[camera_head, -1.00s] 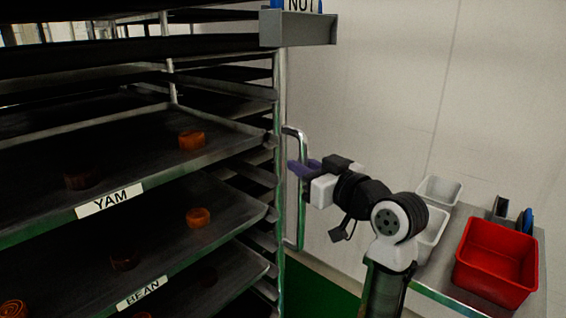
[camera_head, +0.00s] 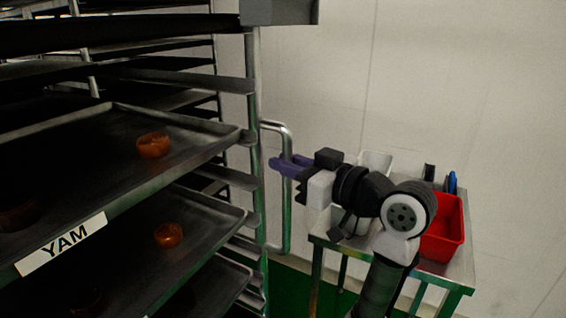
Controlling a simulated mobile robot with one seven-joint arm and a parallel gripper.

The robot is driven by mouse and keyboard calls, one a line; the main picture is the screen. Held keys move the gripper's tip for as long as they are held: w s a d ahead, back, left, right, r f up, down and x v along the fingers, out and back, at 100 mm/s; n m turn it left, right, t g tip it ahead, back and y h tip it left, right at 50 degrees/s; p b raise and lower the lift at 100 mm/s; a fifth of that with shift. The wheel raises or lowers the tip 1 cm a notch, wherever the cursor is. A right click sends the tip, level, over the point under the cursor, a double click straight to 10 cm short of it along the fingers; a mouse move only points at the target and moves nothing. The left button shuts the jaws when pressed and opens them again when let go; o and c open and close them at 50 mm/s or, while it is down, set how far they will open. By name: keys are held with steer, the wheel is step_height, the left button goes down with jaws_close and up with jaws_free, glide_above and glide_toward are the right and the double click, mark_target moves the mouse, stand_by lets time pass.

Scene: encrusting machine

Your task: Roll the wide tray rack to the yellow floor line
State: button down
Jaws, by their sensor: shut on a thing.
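The wide tray rack (camera_head: 257,200) fills the left of the head view, a tall metal frame with several dark trays on runners. One tray (camera_head: 205,152) bears a "YAM" label and an orange-brown round piece. A vertical metal handle (camera_head: 286,220) stands out from the rack's right post. My gripper (camera_head: 283,165), with purple fingers, is shut on this handle near its upper part. My arm reaches in from the lower right. The yellow floor line is not in view, and the rack's lower end is out of frame.
A metal table (camera_head: 440,282) stands close behind my arm at the right, with a red bin (camera_head: 442,232) and a white container (camera_head: 375,163) on it. A pale wall (camera_head: 460,90) is behind. A little green floor (camera_head: 330,297) shows below.

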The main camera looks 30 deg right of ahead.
steer(key=shift+d+r, duration=0.15)
steer(key=shift+r, duration=0.05)
steer(key=c, duration=1.5)
jaws_free()
steer(key=shift+s, duration=0.1)
steer(key=shift+o, duration=0.2)
steer(key=shift+f, duration=0.1)
steer(key=b+v, duration=0.3)
steer(key=v, duration=1)
steer(key=shift+s, duration=0.4)
steer(key=shift+d, duration=0.1)
